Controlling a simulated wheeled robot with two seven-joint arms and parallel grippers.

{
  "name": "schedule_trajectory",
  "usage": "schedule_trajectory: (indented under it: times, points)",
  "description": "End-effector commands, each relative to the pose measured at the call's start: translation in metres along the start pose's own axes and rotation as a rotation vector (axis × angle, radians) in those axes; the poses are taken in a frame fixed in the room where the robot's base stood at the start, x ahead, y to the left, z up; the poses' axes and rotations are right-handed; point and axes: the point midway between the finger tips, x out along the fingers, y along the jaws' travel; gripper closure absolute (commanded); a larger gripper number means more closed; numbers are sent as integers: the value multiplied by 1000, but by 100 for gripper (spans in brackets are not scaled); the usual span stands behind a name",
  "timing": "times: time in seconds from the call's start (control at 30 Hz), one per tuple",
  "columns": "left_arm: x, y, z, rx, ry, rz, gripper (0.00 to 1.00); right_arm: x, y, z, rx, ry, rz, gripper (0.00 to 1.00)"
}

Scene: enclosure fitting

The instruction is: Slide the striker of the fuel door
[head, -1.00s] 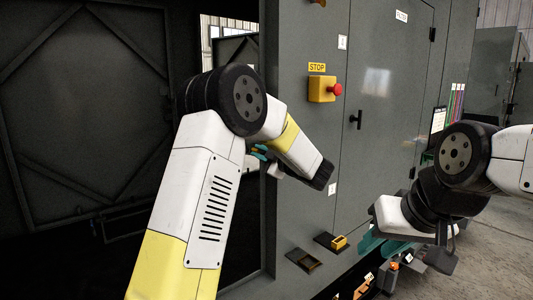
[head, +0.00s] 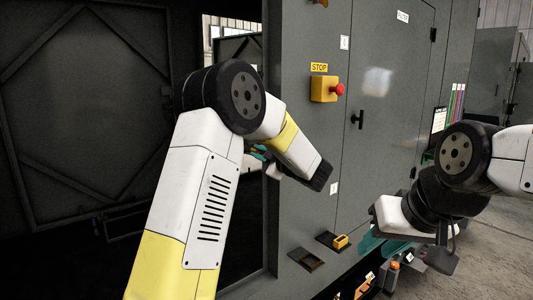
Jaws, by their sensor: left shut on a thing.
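My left gripper (head: 259,153) is mostly hidden behind my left arm; only bits of its teal fingers show, at the edge of the dark doorway. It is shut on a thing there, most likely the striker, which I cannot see. The open door (head: 85,110) with its braced frame stands at the left. My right gripper (head: 370,244) hangs low at the right, in front of the grey enclosure (head: 300,215). Its teal fingers are partly hidden by my wrist, so I cannot tell whether it is open.
A yellow box with a red stop button (head: 325,89) sticks out of the enclosure. A closed door has a black handle (head: 357,120). A dark recessed plate (head: 306,259) and a yellow-fronted latch (head: 340,241) sit low. Floor is free at the far right.

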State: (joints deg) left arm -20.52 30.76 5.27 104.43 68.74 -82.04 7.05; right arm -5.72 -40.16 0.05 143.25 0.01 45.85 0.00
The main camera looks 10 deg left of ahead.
Motion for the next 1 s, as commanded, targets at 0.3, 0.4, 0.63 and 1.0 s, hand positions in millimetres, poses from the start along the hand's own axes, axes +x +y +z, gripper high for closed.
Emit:
schedule_trajectory:
  times: [0.3, 0.4, 0.63, 1.0]
  points:
    - [1, -4, -3, 4, 11, -10, 64, 0, 0, 0, 1, -1, 0, 68]
    - [1, -4, -3, 3, 11, -9, 64, 0, 0, 0, 1, -1, 0, 68]
    - [-1, -3, -2, 2, 9, -7, 64, 0, 0, 0, 1, -1, 0, 68]
    - [-57, -3, -2, 3, 8, -7, 64, 0, 0, 0, 1, -1, 0, 68]
